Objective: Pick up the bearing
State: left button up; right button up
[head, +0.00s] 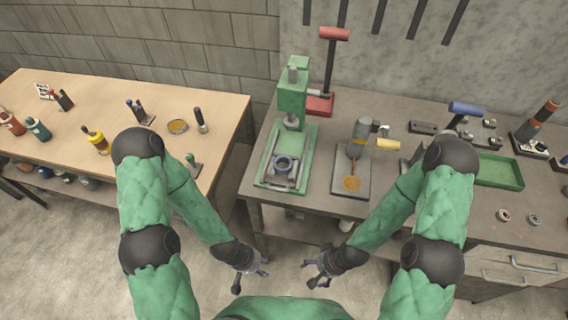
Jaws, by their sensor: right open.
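Two small ring-shaped parts that look like bearings lie on the grey workbench at the right: a reddish ring (504,215) and a grey ring (534,219). I cannot tell for sure which one is the bearing. A dark round, ring-like piece (284,165) also sits in the bed of the green press. My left gripper (254,277) is in front of the bench, low in the middle, with its fingers apart and empty. My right gripper (313,273) is beside it, open and empty. Both are well away from the rings.
The green press (291,105), a red-handled tool (333,70) and a drill-like tool (361,135) stand on the grey workbench (410,240). A green tray (498,171) lies behind the rings. A wooden table (205,90) with bottles is at the left. Drawers (505,272) are below right.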

aim_at(534, 219)
jog(key=u, duration=0.1)
jog(key=z, duration=2.2)
jog(key=u, duration=0.5)
jog(key=i+l+u, duration=0.1)
jog(key=l+u, duration=0.3)
jog(key=i+l+u, duration=0.1)
jog(key=l+u, duration=1.1)
jog(key=j, duration=0.05)
